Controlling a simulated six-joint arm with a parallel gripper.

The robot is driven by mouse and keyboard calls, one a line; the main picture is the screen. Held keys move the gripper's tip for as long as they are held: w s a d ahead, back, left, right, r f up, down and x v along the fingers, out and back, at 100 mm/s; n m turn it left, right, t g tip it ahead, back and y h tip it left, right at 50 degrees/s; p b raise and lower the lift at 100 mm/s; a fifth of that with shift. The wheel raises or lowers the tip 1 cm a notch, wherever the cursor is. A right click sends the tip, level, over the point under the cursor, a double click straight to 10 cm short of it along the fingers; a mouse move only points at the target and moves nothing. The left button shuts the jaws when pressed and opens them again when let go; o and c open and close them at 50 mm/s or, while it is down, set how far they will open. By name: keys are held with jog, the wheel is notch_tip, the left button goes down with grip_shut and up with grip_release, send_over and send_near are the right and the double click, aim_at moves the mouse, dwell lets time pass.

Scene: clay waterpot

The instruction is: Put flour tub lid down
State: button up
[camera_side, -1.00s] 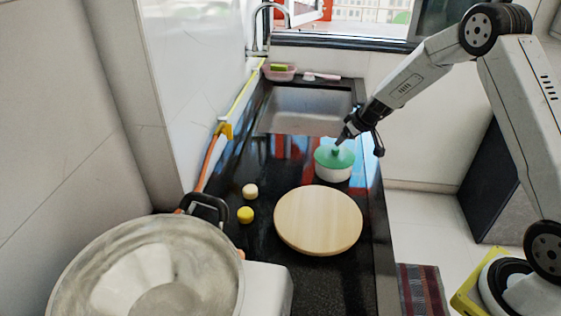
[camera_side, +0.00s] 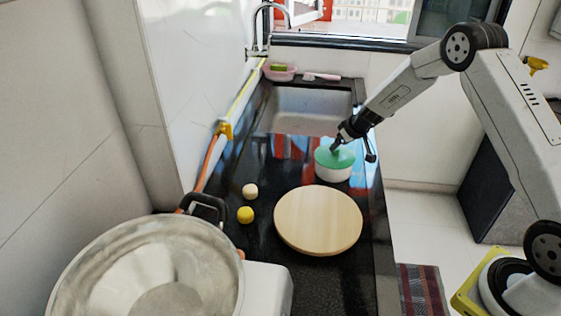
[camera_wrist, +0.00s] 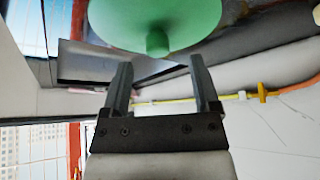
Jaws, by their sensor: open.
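The green flour tub lid (camera_side: 342,160) sits on top of the white flour tub (camera_side: 333,175) on the black counter, right of the middle in the side view. In the wrist view the round lid (camera_wrist: 150,18) fills the top, with its small green knob (camera_wrist: 158,43) pointing toward my gripper. My gripper (camera_side: 353,151) is at the lid, with one finger over the knob area in the side view. In the wrist view my gripper (camera_wrist: 159,62) is open, its two fingers apart, with the knob lined up between them just past their tips. Contact cannot be told.
A round wooden board (camera_side: 318,220) lies bare in front of the tub. A yellow ball (camera_side: 245,214) and a cream ball (camera_side: 250,191) lie to its left. A large metal pan (camera_side: 145,270) is at the front left. The sink (camera_side: 308,110) is behind the tub.

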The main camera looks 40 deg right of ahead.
aim_at(335, 153)
jog(key=shift+x, duration=1.75)
jog(key=shift+d, duration=0.15)
grip_shut()
